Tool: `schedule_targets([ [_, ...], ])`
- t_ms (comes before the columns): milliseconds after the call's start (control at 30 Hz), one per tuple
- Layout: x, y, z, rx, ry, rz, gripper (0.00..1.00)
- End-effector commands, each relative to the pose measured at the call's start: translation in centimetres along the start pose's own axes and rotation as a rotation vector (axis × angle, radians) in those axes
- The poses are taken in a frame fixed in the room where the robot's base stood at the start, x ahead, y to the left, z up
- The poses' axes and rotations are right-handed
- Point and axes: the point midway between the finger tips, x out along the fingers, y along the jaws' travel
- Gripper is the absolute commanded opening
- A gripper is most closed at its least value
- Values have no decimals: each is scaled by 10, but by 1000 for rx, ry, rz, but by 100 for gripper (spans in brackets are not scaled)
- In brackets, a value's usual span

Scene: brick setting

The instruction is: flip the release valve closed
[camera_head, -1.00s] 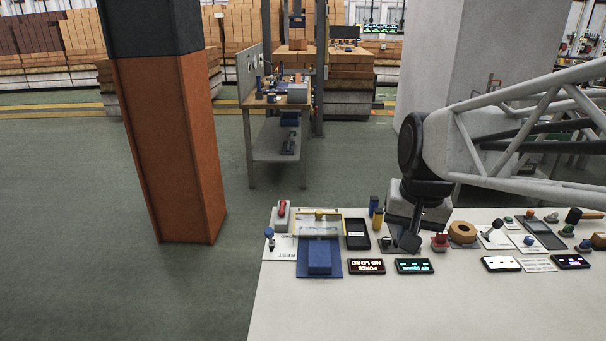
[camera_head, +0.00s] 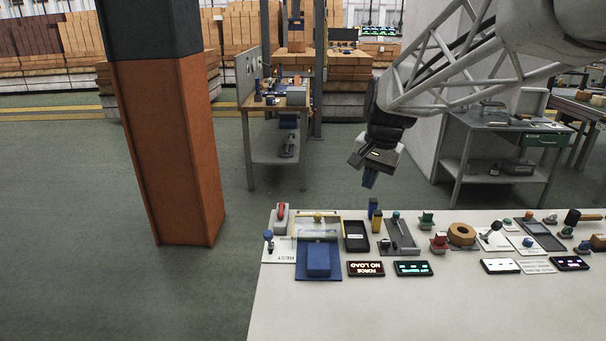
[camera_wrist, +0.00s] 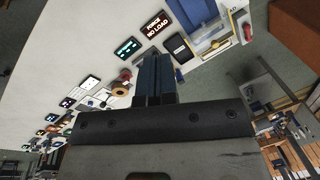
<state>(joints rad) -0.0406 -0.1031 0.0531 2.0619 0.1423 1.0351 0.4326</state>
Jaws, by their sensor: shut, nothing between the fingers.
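My gripper (camera_head: 369,180) is shut and empty. It hangs in the air above and beyond the far edge of the bench, clear of all the fittings. In the wrist view its blue fingers (camera_wrist: 153,82) lie together. No part is clearly labelled as the release valve. A grey plate with a slim lever (camera_head: 404,234) and a teal knob (camera_head: 396,215) is on the bench, below and to the right of my gripper. A red-handled part (camera_head: 282,213) stands at the bench's far left corner. I cannot tell which of these is the valve.
A blue press-like fixture (camera_head: 319,262) sits at the bench's left, beside a black tray (camera_head: 356,236) and blue and yellow blocks. A display (camera_head: 366,269) reads "FORCE NO LOAD". Several knobs and switches line the right. The bench front (camera_head: 400,310) is clear.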

Motion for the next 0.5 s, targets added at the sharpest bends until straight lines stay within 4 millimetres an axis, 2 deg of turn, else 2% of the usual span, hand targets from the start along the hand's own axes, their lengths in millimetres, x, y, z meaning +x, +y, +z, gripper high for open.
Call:
schedule_targets([
  [500, 27, -57, -75, 132, -56, -13, 0],
])
